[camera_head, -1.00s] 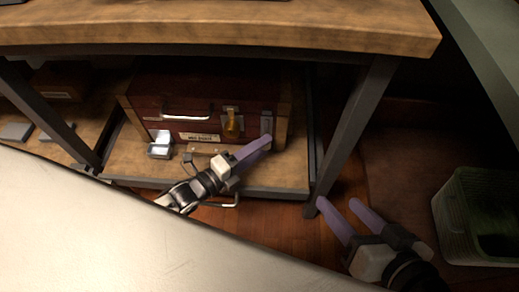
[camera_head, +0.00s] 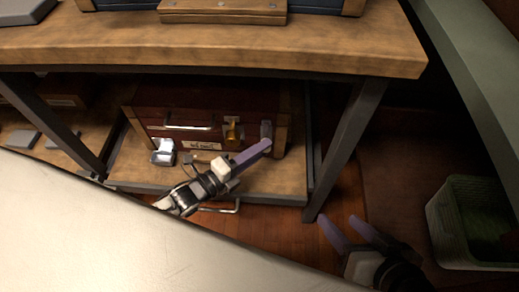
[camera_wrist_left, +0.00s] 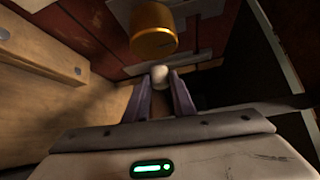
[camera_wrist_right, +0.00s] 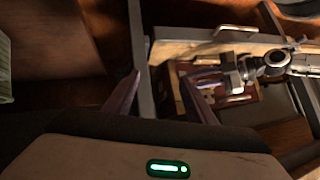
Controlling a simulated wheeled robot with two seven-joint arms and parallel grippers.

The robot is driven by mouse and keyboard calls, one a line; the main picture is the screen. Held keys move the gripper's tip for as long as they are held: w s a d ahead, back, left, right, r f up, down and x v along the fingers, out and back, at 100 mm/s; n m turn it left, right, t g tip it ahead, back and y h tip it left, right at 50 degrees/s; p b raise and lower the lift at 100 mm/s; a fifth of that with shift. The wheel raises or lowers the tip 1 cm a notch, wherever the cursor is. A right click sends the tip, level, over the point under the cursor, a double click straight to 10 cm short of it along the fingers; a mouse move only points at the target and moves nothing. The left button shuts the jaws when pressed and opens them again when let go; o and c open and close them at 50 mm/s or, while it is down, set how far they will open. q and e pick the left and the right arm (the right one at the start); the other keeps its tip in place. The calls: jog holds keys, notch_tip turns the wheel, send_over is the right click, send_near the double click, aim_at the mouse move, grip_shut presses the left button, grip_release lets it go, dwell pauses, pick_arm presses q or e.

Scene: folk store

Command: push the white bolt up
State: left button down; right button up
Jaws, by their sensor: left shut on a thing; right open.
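The white bolt (camera_wrist_left: 159,74) shows in the left wrist view as a small rounded white knob between my left fingertips, below a brass cylinder (camera_wrist_left: 154,32). My left gripper (camera_wrist_left: 161,88) is shut on it. In the head view my left gripper (camera_head: 264,147) reaches the right part of the front of a dark red wooden chest (camera_head: 165,143), at a grey metal plate (camera_head: 266,131); the bolt is hidden there by the fingers. My right gripper (camera_head: 346,229) is open and empty, low in front of the table leg. It also shows in the right wrist view (camera_wrist_right: 160,82).
The chest stands on a low shelf (camera_head: 285,180) under a wooden table (camera_head: 330,52). A table leg (camera_head: 345,140) stands between the chest and my right gripper. A green basket (camera_head: 445,225) is at the right. A small white-and-grey item (camera_head: 163,152) lies before the chest.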

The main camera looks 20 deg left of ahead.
pick_arm(q)
jog(key=shift+r, duration=0.3)
jog(key=c, duration=1.5)
grip_release()
jog(key=shift+r, duration=0.1)
pick_arm(e)
jog(key=shift+s+d+f, duration=0.1)
jog(key=shift+d+f, duration=0.1)
pick_arm(q)
jog(key=shift+s, duration=0.15)
jog(key=p+v, duration=0.3)
jog(key=v, duration=0.7)
jog(key=shift+a, duration=0.1)
pick_arm(e)
jog(key=shift+s+d+f+g+h, duration=0.2)
jog(key=shift+d+f+h, duration=0.15)
jog(key=shift+d, duration=0.15)
jog(key=shift+s+d+f+g+h, duration=0.1)
jog(key=shift+s+d+f+h, duration=0.05)
jog(key=shift+d+f+h, duration=0.25)
jog(key=shift+d, duration=0.1)
